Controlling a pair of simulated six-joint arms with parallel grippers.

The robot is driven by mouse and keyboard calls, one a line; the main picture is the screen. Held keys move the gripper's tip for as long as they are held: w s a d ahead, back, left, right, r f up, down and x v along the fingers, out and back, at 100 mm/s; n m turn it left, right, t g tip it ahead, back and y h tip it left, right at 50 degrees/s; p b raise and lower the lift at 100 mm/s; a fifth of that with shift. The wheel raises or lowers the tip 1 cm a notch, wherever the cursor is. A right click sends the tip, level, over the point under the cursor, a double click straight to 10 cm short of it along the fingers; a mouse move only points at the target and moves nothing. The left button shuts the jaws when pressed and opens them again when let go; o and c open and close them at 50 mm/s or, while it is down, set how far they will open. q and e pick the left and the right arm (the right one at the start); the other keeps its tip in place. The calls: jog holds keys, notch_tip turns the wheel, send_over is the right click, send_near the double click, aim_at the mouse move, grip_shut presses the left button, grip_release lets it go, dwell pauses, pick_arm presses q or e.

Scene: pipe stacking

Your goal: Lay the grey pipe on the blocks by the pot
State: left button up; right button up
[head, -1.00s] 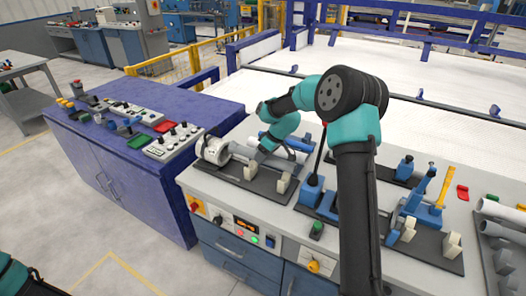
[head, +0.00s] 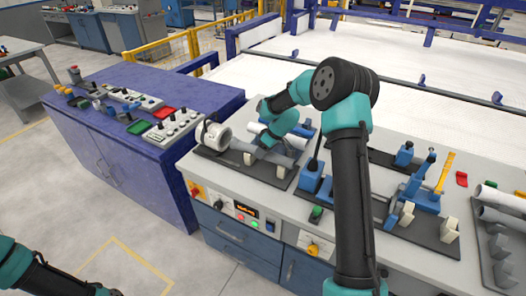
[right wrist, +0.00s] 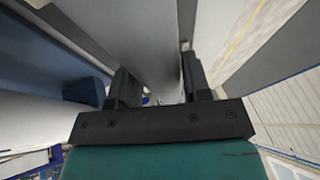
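The grey pipe (head: 280,158) lies lengthwise by the pot (head: 215,135), a whitish round body at the left end of the dark plate. Two small cream blocks (head: 280,171) and (head: 249,158) stand in front of the pipe. My right gripper (head: 268,143) is over the pipe's middle, partly hiding it. In the right wrist view the grey pipe (right wrist: 140,35) runs between the fingers (right wrist: 162,88), which look closed against its sides. I cannot tell whether the pipe touches the blocks. My left gripper is out of view; only its arm shows at bottom left.
A blue lever (head: 312,175) stands right of the plate. Blue clamps and a yellow strip (head: 445,172) stand further right, near more grey pipes (head: 500,200). A purple cabinet (head: 135,165) with control panels is at the left. The white bed (head: 430,110) behind is clear.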

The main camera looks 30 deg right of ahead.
jog(key=o, duration=0.5)
jog(key=shift+r, duration=0.1)
jog(key=v, duration=1.1)
jog(key=shift+d+r, duration=0.2)
jog(key=shift+r, duration=0.15)
jog(key=shift+s, duration=0.1)
